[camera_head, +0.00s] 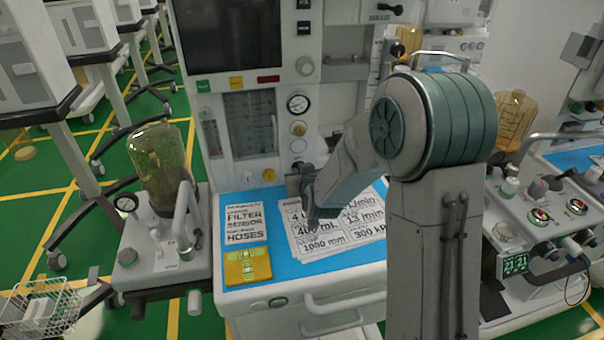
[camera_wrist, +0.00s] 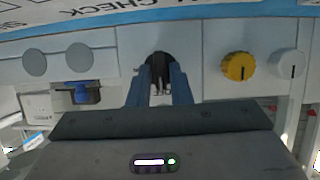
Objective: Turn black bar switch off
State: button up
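The black bar switch (camera_wrist: 158,66) is a dark, narrow knob on a pale panel in the wrist view, just below the blue edge of the work surface. My gripper (camera_wrist: 160,77) points at it, with its two blue-grey fingers on either side of the switch and a gap between them. I cannot tell whether the fingers touch the switch. In the head view my gripper (camera_head: 308,186) is over the back of the cart's work surface, close to the upright panel. The switch cannot be made out there.
Printed sheets (camera_head: 330,228) and a yellow pad (camera_head: 247,266) lie on the blue work surface (camera_head: 300,279).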

jog(key=shift+o, duration=0.8)
jog(key=b+v, duration=0.1)
jog(key=v, duration=1.3)
jog(key=shift+w, duration=0.1)
jog(key=s+d+r+m+g+h+p, duration=0.1)
jog(key=s+d+g, duration=0.4)
jog(key=s, duration=0.5)
jog(key=s+d+r+m+g+h+p, duration=0.1)
jog(key=s+d+r+g+p, duration=0.2)
jog(key=s, duration=0.7)
jog(key=d+r+g, duration=0.1)
jog(key=d+g, duration=0.1)
jog(key=shift+s+d+m+h, duration=0.2)
jog(key=shift+d+m+h, duration=0.1)
